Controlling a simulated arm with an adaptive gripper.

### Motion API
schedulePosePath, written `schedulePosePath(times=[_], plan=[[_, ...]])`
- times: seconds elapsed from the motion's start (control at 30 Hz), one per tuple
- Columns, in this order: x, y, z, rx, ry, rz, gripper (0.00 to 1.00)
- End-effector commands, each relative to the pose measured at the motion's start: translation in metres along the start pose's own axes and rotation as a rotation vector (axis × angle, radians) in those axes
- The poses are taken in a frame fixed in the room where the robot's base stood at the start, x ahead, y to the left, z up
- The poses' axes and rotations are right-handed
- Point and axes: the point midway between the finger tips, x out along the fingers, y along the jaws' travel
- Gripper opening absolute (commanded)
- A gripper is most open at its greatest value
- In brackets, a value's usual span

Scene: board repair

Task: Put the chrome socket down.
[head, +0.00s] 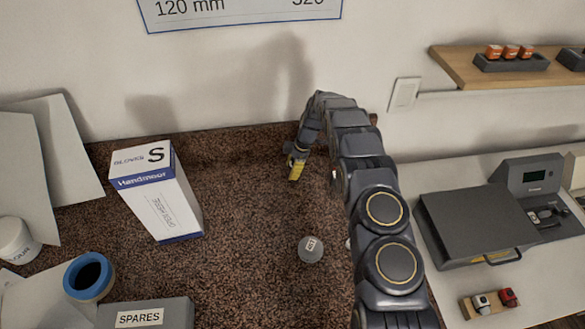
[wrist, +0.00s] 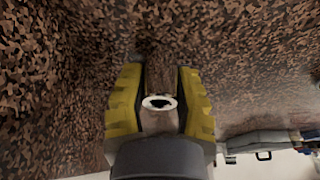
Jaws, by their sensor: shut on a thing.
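The chrome socket (wrist: 160,102) shows in the wrist view as a shiny cylinder with a pale ring-shaped end and a dark hole. My gripper (wrist: 160,98) is shut on it, with a yellow-padded finger on each side. In the head view my gripper (head: 296,168) is over the back of the brown speckled worktop (head: 250,215), pointing down. The socket cannot be made out there. I cannot tell whether the socket touches the worktop.
A round grey piece with a label (head: 311,249) stands on the worktop nearer the front. A white and blue glove box (head: 160,195), a blue-rimmed pot (head: 88,276) and a grey SPARES box (head: 145,316) are at left. A grey machine (head: 470,225) stands at right. The worktop's middle is clear.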

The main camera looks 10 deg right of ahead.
Motion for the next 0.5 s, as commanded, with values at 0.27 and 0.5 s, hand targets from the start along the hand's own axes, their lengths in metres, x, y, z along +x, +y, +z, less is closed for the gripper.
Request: schedulePosePath(times=[0.27, 0.5], plan=[[0.0012, 0.0002, 0.0003, 0.000, 0.000, 0.001, 0.00], [0.0022, 0.0001, 0.0006, 0.000, 0.000, 0.001, 0.50]])
